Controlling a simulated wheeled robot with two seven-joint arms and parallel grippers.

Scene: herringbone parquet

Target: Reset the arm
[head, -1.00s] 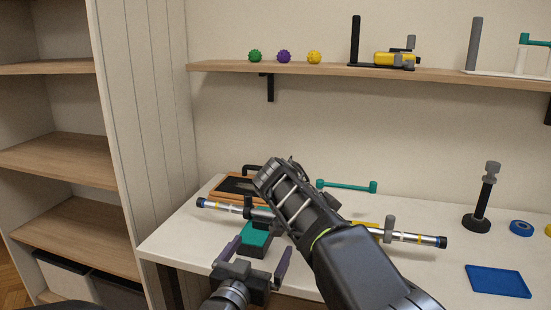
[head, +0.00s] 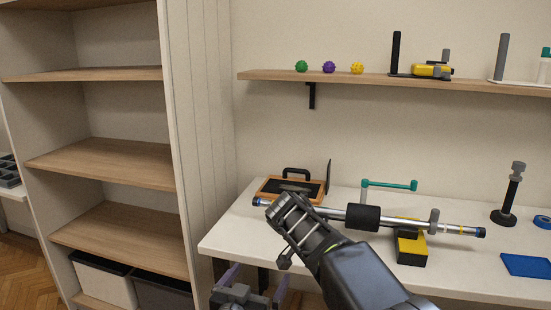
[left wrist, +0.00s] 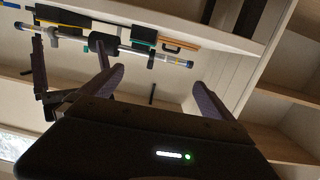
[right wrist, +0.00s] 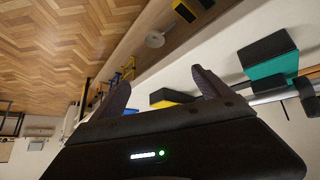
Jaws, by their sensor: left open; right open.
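My left gripper (head: 253,284) is low in the head view, in front of the table's front edge, partly cut off by the frame. Its purple-grey fingers also show in the left wrist view (left wrist: 150,66), spread apart with nothing between them. My right arm's dark forearm crosses the middle of the head view, in front of the table; its fingers are hidden there. In the right wrist view my right gripper (right wrist: 160,78) is open and appears empty. A long silver rod (head: 325,213) with a black sleeve (head: 362,217) lies above the table, with a yellow-and-black block (head: 411,245) under its right part.
The white table (head: 465,265) holds an orange-framed case (head: 262,188), a black stand (head: 510,197) and a blue mat (head: 527,265). A wall shelf (head: 300,77) carries small spiky balls. A tall shelf unit (head: 110,160) stands left. A teal-and-black block (right wrist: 268,60) shows in the right wrist view.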

